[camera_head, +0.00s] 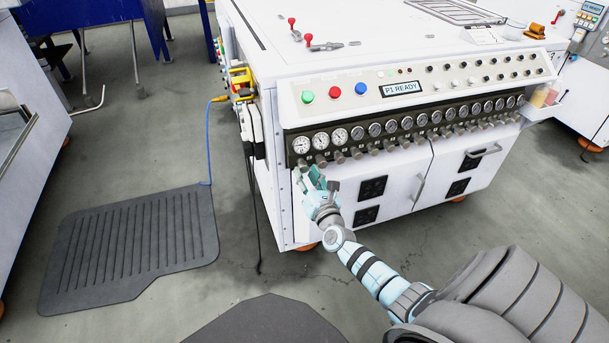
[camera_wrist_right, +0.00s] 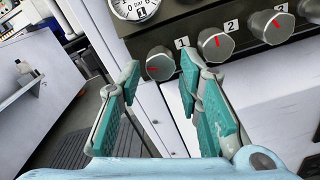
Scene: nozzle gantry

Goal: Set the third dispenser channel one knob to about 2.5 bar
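A row of round pressure gauges (camera_head: 341,135) runs along the dark strip of the white machine, with grey knobs (camera_head: 339,157) below. My left gripper is out of view.
The sloped panel has a green button (camera_head: 307,97), red and blue buttons and a display (camera_head: 400,88) reading P1 READY. Cabinet doors with a handle (camera_head: 419,188) lie under the knobs. A black mat (camera_head: 130,250) lies on the floor at left.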

